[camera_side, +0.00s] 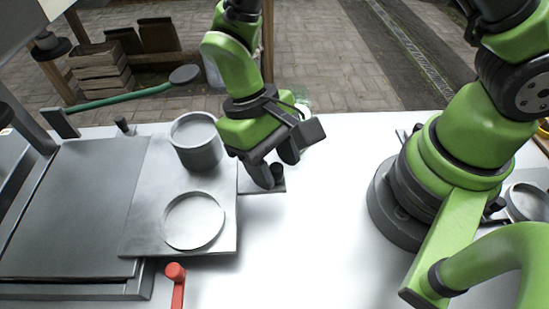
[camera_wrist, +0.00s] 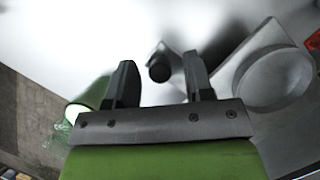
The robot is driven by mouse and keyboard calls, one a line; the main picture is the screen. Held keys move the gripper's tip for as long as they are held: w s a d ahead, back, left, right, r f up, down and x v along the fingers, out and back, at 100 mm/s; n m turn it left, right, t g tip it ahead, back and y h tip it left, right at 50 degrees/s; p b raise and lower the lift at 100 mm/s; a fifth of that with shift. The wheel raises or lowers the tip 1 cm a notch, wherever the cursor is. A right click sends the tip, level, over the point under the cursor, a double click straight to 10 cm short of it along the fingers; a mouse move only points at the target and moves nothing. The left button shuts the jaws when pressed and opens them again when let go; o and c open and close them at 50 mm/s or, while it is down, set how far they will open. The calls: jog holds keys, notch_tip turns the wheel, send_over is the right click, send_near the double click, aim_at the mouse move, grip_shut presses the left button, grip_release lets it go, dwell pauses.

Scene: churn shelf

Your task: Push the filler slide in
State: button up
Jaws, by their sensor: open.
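The filler slide (camera_side: 262,190) is a thin grey metal strip sticking out to the right from the edge of the metal plate. A dark round knob (camera_side: 278,171) stands up on its outer end. My gripper (camera_side: 277,173) is open and low at the slide, pointing down, with its fingers around or close beside the knob. In the wrist view the knob (camera_wrist: 159,69) shows between the two spread fingers of my gripper (camera_wrist: 159,62). I cannot tell whether a finger touches it. The slide's inner end is hidden.
A grey metal plate (camera_side: 140,235) carries a tall round cup (camera_side: 196,150) and a shallow round dish (camera_side: 194,221) just left of my gripper. A red-knobbed lever (camera_side: 176,275) stands at the front. The white table (camera_side: 315,240) is clear to the right, up to my arm's base.

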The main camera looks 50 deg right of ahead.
aim_at(184, 185)
grip_shut()
jog(key=w+a, duration=0.9)
jog(key=w, duration=0.1)
jog(key=shift+a, duration=0.4)
grip_release()
jog(key=shift+s, duration=0.1)
notch_tip(184, 185, up, 10)
dwell(0.7)
jog(key=shift+r, duration=0.1)
